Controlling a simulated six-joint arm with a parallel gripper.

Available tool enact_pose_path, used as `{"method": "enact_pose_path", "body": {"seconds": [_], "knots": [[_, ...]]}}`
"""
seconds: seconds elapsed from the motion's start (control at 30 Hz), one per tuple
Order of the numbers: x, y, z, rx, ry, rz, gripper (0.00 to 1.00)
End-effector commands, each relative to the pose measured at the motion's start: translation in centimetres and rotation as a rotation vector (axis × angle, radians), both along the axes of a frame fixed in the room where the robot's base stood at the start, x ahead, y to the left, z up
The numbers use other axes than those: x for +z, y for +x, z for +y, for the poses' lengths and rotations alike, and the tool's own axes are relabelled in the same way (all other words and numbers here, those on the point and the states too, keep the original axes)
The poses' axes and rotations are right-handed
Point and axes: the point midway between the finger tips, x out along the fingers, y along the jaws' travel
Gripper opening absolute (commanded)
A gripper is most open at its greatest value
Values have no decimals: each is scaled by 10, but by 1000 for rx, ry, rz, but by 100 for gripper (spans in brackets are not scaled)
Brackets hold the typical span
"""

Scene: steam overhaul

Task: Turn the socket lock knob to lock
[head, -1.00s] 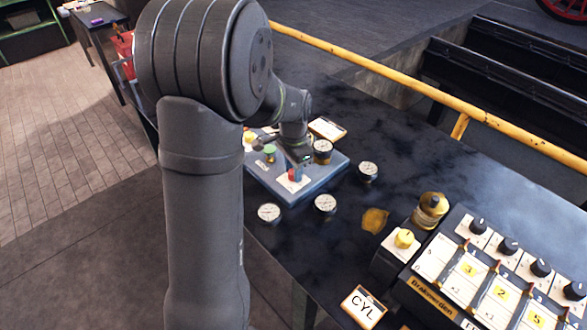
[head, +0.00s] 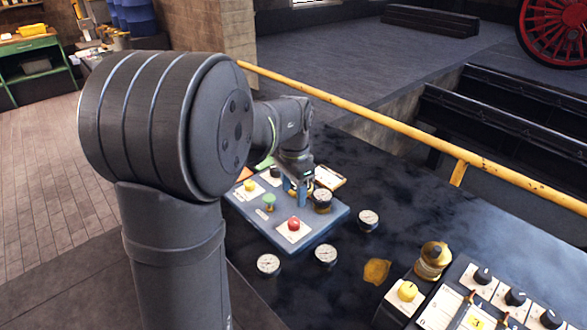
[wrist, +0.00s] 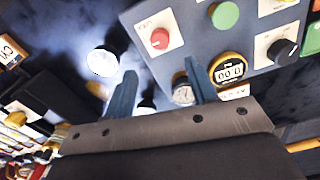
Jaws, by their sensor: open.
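A blue-grey panel (head: 322,229) lies on the dark table and carries a red button (head: 293,223), a green button (head: 269,201), a yellow knob (head: 250,185) and a black knob (head: 275,171) on a white plate. The black knob (wrist: 283,50) shows at the right in the wrist view. I cannot read which control is the socket lock knob. My gripper (head: 297,198) points down over the panel's back right part, beside a brass-ringed counter (head: 322,198). Its blue fingers (wrist: 160,69) are apart with nothing held between them, left of the counter in the wrist view.
Loose gauges (head: 368,218) stand on the table beside the panel. A brass pot (head: 433,258), a knob box (head: 407,292) and a switch console (head: 470,310) are at front right. A yellow rail (head: 400,119) runs behind the table.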

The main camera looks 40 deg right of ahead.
Motion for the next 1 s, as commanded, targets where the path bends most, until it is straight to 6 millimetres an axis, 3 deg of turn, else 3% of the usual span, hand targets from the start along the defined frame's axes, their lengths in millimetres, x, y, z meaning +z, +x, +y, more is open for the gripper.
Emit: {"method": "enact_pose_path", "body": {"seconds": [0.2,0.4,1.0], "knots": [[47,0,0,0,-3,-1,52],[66,0,0,0,-1,-1,52],[69,0,0,0,0,0,52]]}}
